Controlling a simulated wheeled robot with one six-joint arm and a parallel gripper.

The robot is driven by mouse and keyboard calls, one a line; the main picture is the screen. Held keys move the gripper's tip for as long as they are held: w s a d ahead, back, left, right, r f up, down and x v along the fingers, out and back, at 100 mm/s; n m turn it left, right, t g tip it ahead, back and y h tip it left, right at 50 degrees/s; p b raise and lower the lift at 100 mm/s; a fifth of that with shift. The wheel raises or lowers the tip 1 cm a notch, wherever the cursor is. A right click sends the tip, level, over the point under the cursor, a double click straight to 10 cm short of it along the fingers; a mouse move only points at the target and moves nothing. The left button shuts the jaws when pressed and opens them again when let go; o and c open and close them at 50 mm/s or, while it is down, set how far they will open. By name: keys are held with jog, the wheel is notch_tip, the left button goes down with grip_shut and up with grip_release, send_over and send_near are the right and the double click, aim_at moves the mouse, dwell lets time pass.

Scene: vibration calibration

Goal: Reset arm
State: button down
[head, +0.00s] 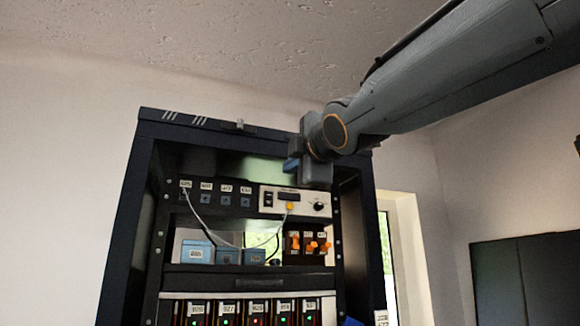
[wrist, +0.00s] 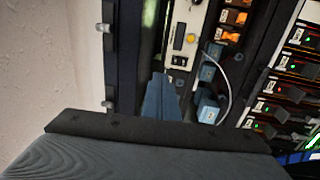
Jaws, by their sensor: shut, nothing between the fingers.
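My gripper (head: 291,165) is at the upper right front of a dark equipment rack (head: 128,225) in the head view, with my arm reaching in from the upper right. In the wrist view the gripper's blue-grey fingers (wrist: 161,98) are together, with nothing between them. They point toward the rack's upper part, beside a white control panel (wrist: 183,38) with a yellow button. The same panel shows in the head view (head: 270,208), with a dial at its right. I cannot tell the exact gap between the fingers and the rack.
Blue boxes (head: 197,253) with a white cable sit on a rack shelf. Orange switches (head: 309,246) are to their right. Below is a row of labelled modules (head: 257,312) with red and green lights. A window and a dark screen (head: 525,280) are at the right.

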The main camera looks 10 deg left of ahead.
dwell(0.4)
jog(key=w+d+f+m+g+h+b, duration=0.15)
jog(key=w+d+f+m+h, duration=0.35)
jog(key=f, duration=1)
jog(key=d+f+m+g+p, duration=0.1)
jog(key=d+f+m+g, duration=0.4)
jog(key=f, duration=1)
jog(key=w+d+f+m+h+b, duration=0.1)
jog(key=w+d+f+m+h, duration=0.2)
jog(key=d+f, duration=0.8)
jog(key=s+d+f+m+g, duration=0.3)
jog(key=s+f, duration=0.4)
jog(key=f, duration=0.4)
jog(key=s+d+f+m+g+h+b, duration=0.1)
jog(key=s+d+f+m+g, duration=0.1)
jog(key=s+f, duration=0.6)
jog(key=s+d+f+m+g+h, duration=0.1)
jog(key=s+d+f+m+g, duration=0.2)
jog(key=f, duration=1.1)
jog(key=s+d+m, duration=0.1)
jog(key=s+m, duration=0.2)
jog(key=s, duration=0.1)
jog(key=shift+s+d+f+g, duration=0.25)
jog(key=shift+d+f+g, duration=0.1)
jog(key=shift+d, duration=0.05)
